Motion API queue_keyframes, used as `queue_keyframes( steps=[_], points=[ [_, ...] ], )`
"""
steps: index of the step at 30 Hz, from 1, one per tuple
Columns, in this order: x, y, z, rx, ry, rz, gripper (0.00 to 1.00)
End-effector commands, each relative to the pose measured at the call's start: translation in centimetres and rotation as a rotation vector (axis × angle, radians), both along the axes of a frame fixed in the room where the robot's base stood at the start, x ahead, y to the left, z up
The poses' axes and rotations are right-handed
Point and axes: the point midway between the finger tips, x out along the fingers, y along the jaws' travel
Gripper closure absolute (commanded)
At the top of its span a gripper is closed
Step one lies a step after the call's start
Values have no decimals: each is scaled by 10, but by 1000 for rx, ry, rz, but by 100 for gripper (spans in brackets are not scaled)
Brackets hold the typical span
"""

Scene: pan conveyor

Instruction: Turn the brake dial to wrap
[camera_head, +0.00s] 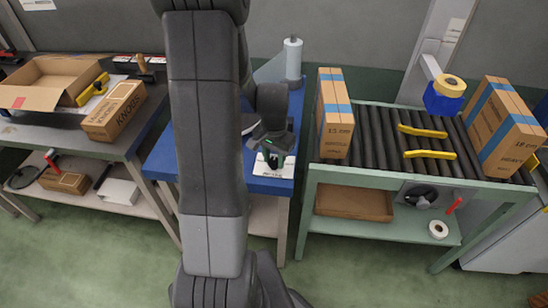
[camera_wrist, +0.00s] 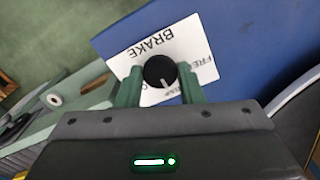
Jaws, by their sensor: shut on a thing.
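The brake dial (camera_wrist: 160,71) is a round black knob with a pale pointer line, seen in the wrist view. It sits on a white label card (camera_wrist: 188,45) printed "BRAKE", with "FREE" at one side and a partly hidden word at the other. The pointer line faces toward my gripper's body, between the printed words. My gripper (camera_wrist: 160,88) has its two green fingers on either side of the dial, shut on it.
A roller conveyor (camera_head: 385,135) with taped boxes (camera_head: 335,115) and yellow handles stands to the right. A grey bench (camera_head: 60,135) with an open carton (camera_head: 52,85) stands to the left. A white roll (camera_head: 292,58) stands at the blue table's back.

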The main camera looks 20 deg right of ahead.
Motion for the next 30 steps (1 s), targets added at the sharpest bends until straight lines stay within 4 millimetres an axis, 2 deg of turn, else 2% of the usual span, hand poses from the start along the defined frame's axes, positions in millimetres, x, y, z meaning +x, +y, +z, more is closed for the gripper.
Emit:
queue_keyframes(
  steps=[2,3,6,14,19,23,30],
  points=[
    [0,0,1,-1,-2,1,89],
    [0,0,1,-1,-2,1,62],
    [0,0,1,0,-1,1,44],
    [0,0,1,-1,-1,1,44],
    [1,0,12,-1,-3,1,44],
    [1,-1,33,-3,-6,1,44],
    [1,-1,89,-3,-6,1,44]
  ],
)
